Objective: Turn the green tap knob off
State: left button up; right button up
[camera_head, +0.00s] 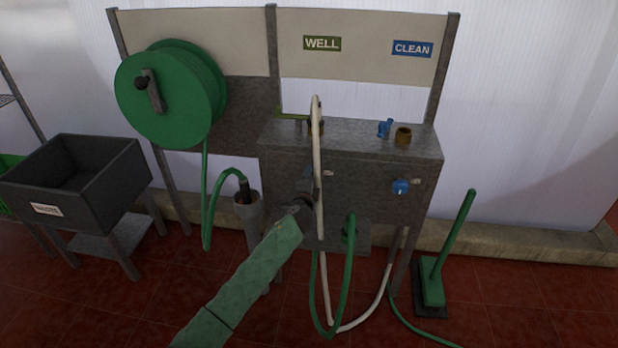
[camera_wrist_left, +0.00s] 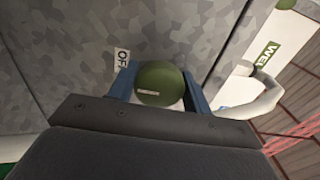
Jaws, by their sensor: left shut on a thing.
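The green tap knob (camera_wrist_left: 160,84) is round, with a small pale mark on its face. In the left wrist view it sits between the two blue fingers of my left gripper (camera_wrist_left: 164,88), which is shut on it. A white label reading "OF…" (camera_wrist_left: 121,61) is on the grey panel beside the knob, partly hidden by a finger. In the head view my left gripper (camera_head: 306,186) reaches the front of the grey cabinet (camera_head: 360,180); the green knob is hidden there. My right gripper is not in view.
A white hose (camera_head: 317,150) hangs close beside my left gripper. A blue knob (camera_head: 400,187) is further right on the cabinet, under the CLEAN sign (camera_head: 411,48). The WELL sign (camera_head: 322,43) is above left. A green hose (camera_head: 348,270) loops below.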

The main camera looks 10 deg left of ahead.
pick_arm(q)
jog(key=shift+f, duration=0.1)
dwell(0.3)
jog(key=o, duration=1)
jog(key=shift+c, duration=0.2)
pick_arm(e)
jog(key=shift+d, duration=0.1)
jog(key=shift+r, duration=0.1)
pick_arm(q)
jog(key=s, duration=0.8)
jog(key=shift+b, duration=0.45)
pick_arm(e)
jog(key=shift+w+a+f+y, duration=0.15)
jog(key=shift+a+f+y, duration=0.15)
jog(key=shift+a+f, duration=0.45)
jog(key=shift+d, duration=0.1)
